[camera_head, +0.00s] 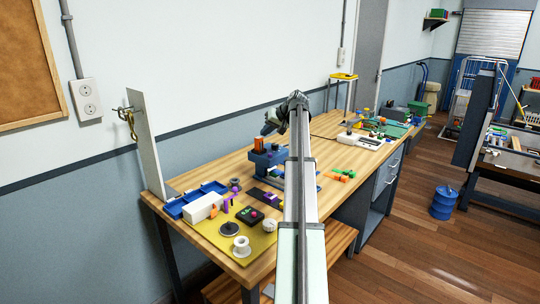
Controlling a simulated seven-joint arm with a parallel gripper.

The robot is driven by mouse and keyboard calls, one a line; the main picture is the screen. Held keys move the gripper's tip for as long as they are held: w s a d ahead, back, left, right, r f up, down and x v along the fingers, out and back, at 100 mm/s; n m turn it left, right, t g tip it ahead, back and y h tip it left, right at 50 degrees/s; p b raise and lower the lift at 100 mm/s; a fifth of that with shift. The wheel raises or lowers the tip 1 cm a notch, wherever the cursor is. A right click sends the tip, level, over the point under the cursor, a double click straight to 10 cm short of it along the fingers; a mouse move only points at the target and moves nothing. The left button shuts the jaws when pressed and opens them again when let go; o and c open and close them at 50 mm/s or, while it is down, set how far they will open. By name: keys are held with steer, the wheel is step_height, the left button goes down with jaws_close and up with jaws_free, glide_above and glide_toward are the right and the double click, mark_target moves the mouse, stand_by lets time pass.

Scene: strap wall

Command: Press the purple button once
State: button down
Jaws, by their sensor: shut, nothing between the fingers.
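A small black box (249,215) with tiny coloured spots on top lies on the yellow mat (213,230) at the near left of the wooden workbench. One spot looks pinkish purple, but it is too small to tell whether it is the purple button. An upright purple piece (228,203) stands just left of the box. My arm rises through the middle of the picture. My gripper (267,130) shows as a dark shape left of the arm's top, beyond and above the box. It is shut and empty, and its fingertips are hard to make out.
A blue tray (181,207), white block (203,206), black disc (229,229) and white spool (241,246) surround the box. A blue machine (268,159) stands behind. An upright grey panel (146,145) edges the bench at left. My arm hides part of the bench.

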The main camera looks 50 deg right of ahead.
mark_target(270, 155)
steer(key=d, duration=0.1)
steer(key=d+r, duration=0.1)
steer(key=d, duration=0.1)
steer(key=shift+s+r, duration=0.35)
steer(key=shift+f, duration=0.1)
steer(key=shift+f, duration=4.3)
steer(key=shift+f, duration=0.2)
steer(key=shift+f, duration=0.25)
steer(key=shift+f, duration=0.5)
steer(key=shift+r, duration=0.95)
